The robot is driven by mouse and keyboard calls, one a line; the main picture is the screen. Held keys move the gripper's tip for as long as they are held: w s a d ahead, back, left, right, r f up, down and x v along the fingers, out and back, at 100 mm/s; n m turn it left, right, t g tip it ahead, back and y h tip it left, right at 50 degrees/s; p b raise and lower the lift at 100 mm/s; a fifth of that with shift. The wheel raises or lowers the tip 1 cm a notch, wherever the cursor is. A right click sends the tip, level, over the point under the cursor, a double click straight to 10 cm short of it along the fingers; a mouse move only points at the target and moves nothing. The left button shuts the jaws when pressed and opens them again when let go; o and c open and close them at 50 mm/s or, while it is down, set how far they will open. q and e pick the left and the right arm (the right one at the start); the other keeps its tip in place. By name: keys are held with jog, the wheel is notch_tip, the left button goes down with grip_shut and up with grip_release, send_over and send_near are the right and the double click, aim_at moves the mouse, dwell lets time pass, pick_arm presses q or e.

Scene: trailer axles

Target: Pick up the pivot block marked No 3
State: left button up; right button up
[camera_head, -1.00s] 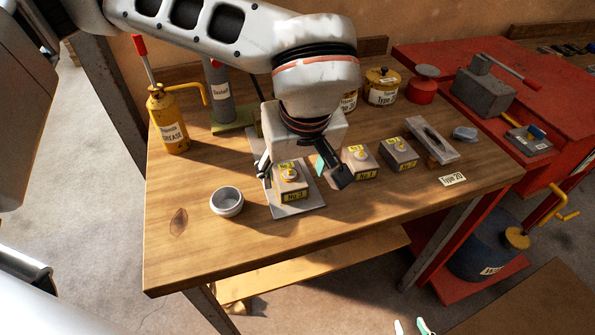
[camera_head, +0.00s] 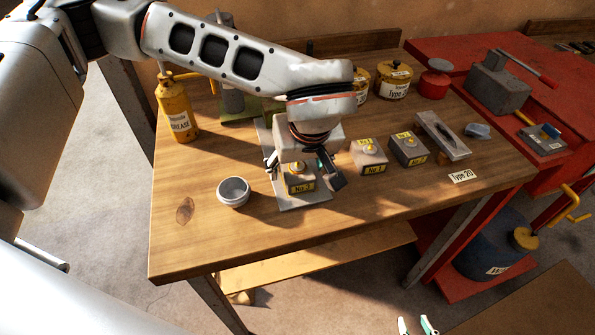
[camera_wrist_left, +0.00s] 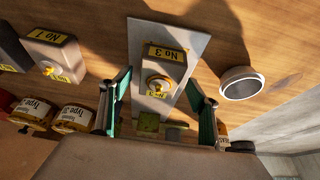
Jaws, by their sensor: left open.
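The pivot block marked No 3 (camera_head: 301,187) is a grey block with a yellow label and a brass fitting on top. It sits on a grey plate (camera_head: 312,203) on the wooden bench, and also shows in the left wrist view (camera_wrist_left: 162,70). My left gripper (camera_head: 303,169) is open above it, one finger to each side. In the left wrist view the open fingers (camera_wrist_left: 160,95) frame the block with gaps. The gripper body hides part of the block's top in the head view. My right gripper (camera_head: 416,326) shows only its separated fingertips at the bottom edge.
Blocks No 1 (camera_head: 369,156) and another marked block (camera_head: 408,148) stand to the right. A round metal cup (camera_head: 233,192) is close on the left. A yellow grease can (camera_head: 176,108) and yellow pots (camera_head: 394,82) stand behind. The bench front is clear.

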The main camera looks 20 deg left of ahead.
pick_arm(q)
jog(key=shift+r, duration=0.1)
grip_shut()
